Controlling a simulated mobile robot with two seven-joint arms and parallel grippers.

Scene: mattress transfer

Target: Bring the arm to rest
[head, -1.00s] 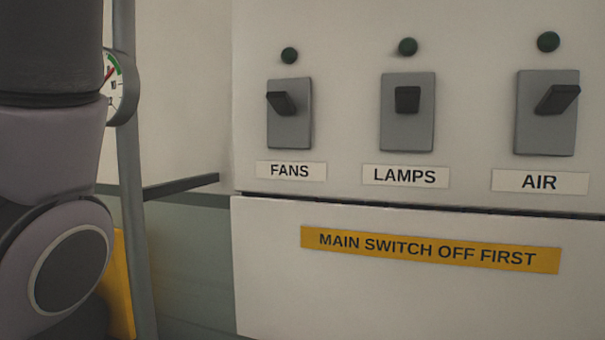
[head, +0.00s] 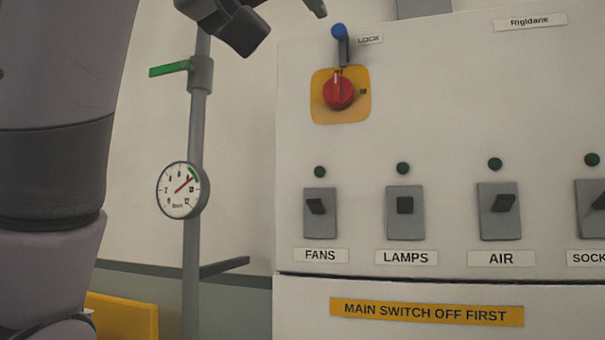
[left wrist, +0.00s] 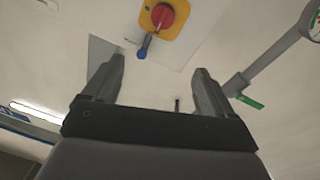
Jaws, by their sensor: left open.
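My left arm runs up the left side of the head view. Its dark gripper (head: 243,26) is partly cut off at the top edge, left of the cabinet's switches. In the left wrist view the left gripper (left wrist: 160,65) has its two fingers spread, with nothing between them. The red rotary switch (head: 338,93) on its yellow plate, with the blue-knobbed lock lever (head: 339,32) above it, stands apart from the gripper. The red switch (left wrist: 162,18) and blue knob (left wrist: 143,47) also show beyond the fingers in the wrist view. My right gripper is not in view.
The white cabinet (head: 440,100) carries a row of toggles, including FANS (head: 319,211), LAMPS (head: 405,212) and AIR (head: 499,211). A grey pipe (head: 197,120) with a green handle (head: 170,69) and gauge (head: 183,190) stands left. A yellow object (head: 125,315) is at lower left.

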